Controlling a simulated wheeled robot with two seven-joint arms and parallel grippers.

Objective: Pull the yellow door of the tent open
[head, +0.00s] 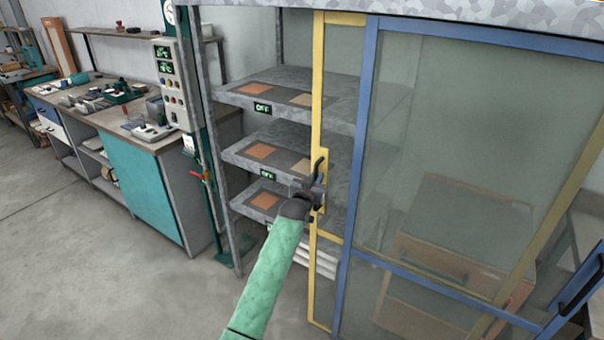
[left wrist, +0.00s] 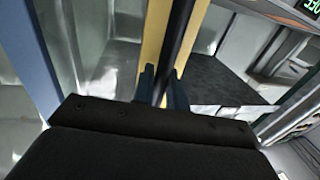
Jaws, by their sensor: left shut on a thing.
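The yellow door (head: 318,90) of the tent is a yellow-framed clear panel, partly behind the blue-framed panel (head: 358,150). To its left the tent stands open, with shelves showing. My left gripper (head: 319,180) is at the door's left upright, shut on its dark handle. In the left wrist view the dark handle bar (left wrist: 178,50) runs up between the two fingers (left wrist: 163,85), in front of the yellow frame (left wrist: 152,45). My right gripper is not in view.
A control box (head: 172,85) stands on a post at the left. A workbench (head: 145,190) with tools is further left. The floor in front is clear.

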